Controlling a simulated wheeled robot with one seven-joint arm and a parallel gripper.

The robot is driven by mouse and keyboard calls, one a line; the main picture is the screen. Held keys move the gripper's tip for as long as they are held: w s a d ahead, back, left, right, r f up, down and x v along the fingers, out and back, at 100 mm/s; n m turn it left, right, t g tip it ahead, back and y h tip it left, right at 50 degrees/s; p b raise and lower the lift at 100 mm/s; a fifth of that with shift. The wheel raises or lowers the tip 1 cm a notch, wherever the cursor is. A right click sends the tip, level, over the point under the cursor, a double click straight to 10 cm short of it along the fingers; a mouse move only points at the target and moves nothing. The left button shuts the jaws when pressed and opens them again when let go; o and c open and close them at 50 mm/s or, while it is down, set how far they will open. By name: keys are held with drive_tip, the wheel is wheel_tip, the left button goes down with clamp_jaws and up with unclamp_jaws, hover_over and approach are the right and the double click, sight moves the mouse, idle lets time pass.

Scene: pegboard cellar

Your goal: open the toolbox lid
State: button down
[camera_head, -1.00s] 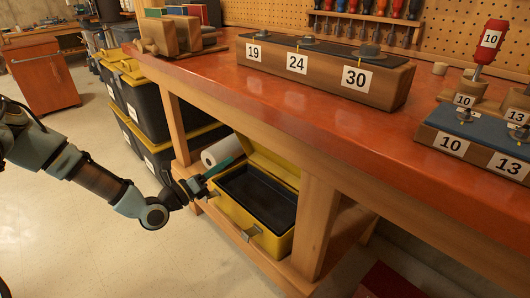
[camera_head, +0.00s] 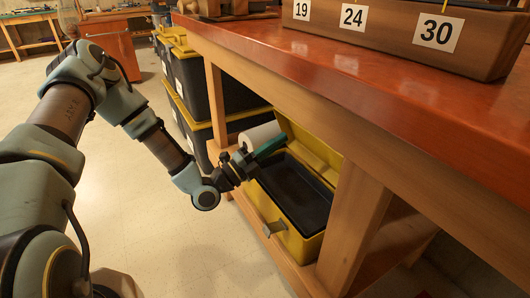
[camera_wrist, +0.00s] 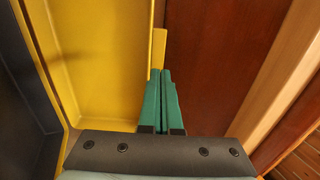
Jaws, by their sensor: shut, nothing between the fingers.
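The yellow toolbox (camera_head: 300,245) sits on the low shelf under the bench, with a dark inner tray (camera_head: 297,195) showing. Its yellow lid (camera_head: 318,152) stands raised at the back, so the box is open. The inside of the lid (camera_wrist: 105,70) also fills the left middle of the wrist view. My gripper (camera_head: 270,145) is at the lid's left end, above the tray's left side. Its teal fingers (camera_wrist: 162,85) are shut and empty, close to the lid's edge; I cannot tell whether they touch it. A latch (camera_head: 275,227) shows on the toolbox front.
The orange-red bench top (camera_head: 330,75) overhangs the toolbox, and a wooden leg (camera_head: 352,225) stands to its right. A white paper roll (camera_head: 258,136) lies behind my gripper. Dark bins with yellow lids (camera_head: 200,95) are stacked at the left. The floor (camera_head: 130,215) in front is clear.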

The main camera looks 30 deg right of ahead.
drive_tip(key=x, duration=0.6)
drive_tip(key=shift+d, duration=0.25)
drive_tip(key=shift+r, duration=0.1)
drive_tip(key=d+r+y+p, duration=0.1)
drive_tip(key=d+p, duration=0.1)
drive_tip(key=p, duration=0.1)
drive_tip(key=d+y+p, duration=0.1)
drive_tip(key=d+p, duration=0.1)
drive_tip(key=p, duration=0.2)
drive_tip(key=d+r+y+p, duration=0.1)
drive_tip(key=d+y+p, duration=0.1)
drive_tip(key=d+p, duration=0.1)
drive_tip(key=shift+s+d+r+p, duration=0.2)
drive_tip(key=shift+r+p, duration=0.1)
drive_tip(key=shift+p, duration=0.45)
drive_tip(key=shift+d+y, duration=0.3)
drive_tip(key=shift+d, duration=0.05)
drive_tip(key=shift+d+f+p, duration=0.15)
drive_tip(key=shift+d+p, duration=0.2)
drive_tip(key=shift+d, duration=0.3)
drive_tip(key=shift+d+f+p, duration=0.2)
drive_tip(key=shift+d+p, duration=0.15)
drive_tip(key=shift+d, duration=0.35)
drive_tip(key=shift+a, duration=0.15)
